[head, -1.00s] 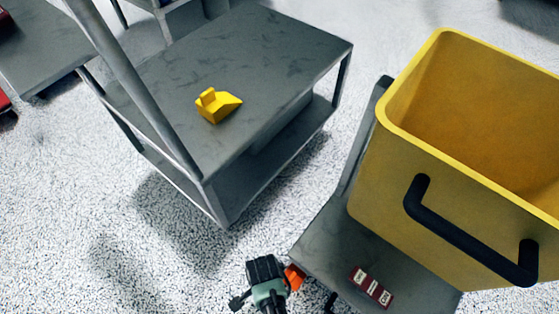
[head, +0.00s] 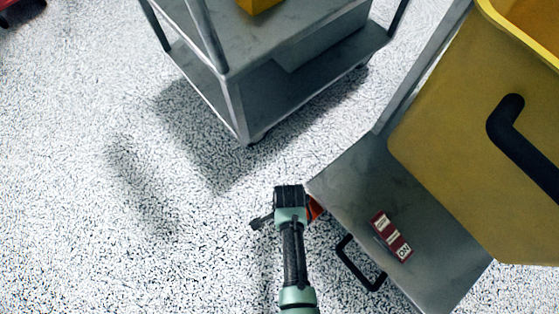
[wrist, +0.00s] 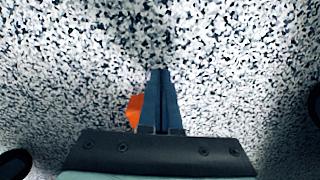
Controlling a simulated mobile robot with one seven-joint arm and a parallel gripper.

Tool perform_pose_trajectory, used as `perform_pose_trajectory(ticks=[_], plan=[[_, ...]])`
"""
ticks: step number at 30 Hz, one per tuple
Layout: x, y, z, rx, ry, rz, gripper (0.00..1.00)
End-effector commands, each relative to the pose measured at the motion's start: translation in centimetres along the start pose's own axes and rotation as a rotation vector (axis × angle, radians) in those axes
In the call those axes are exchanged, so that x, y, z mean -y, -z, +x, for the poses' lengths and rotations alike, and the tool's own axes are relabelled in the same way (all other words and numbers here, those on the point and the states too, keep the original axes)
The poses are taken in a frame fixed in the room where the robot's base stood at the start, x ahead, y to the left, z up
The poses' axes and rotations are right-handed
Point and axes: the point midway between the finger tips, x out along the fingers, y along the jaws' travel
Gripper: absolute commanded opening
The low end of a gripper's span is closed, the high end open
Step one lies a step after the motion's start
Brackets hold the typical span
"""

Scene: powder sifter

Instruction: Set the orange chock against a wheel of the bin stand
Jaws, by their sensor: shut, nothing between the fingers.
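The orange chock (head: 314,209) shows only in part in the head view, just right of my gripper (head: 289,193) and by the left corner of the bin stand (head: 345,178). In the wrist view the chock (wrist: 134,110) sits on the left side of my gripper's fingers (wrist: 158,76), partly hidden behind them. The fingers are together, with nothing between them, and point at the floor. I cannot tell whether they touch the chock. Dark rounded shapes at the wrist view's lower left (wrist: 14,163) and right edge (wrist: 315,103) may be wheels. The head view shows no stand wheel clearly.
A yellow bin (head: 440,150) with a black handle stands on the stand. A dark red labelled block (head: 391,237) lies on the stand's deck, near a black loop handle (head: 362,265). A grey cart (head: 285,88) stands behind, with a yellow object (head: 258,4) on top. Speckled floor at left is clear.

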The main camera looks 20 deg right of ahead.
Motion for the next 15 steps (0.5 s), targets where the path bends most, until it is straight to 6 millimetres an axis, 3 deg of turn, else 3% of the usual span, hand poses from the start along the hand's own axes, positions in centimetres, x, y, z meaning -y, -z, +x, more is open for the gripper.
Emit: perform_pose_trajectory(ticks=[6, 15], plan=[[-0.1, 1.6, 0.1, 0.001, -0.002, -0.001, 0.0], [-0.1, 1.8, -0.1, 0.001, -0.002, -0.002, 0.0]])
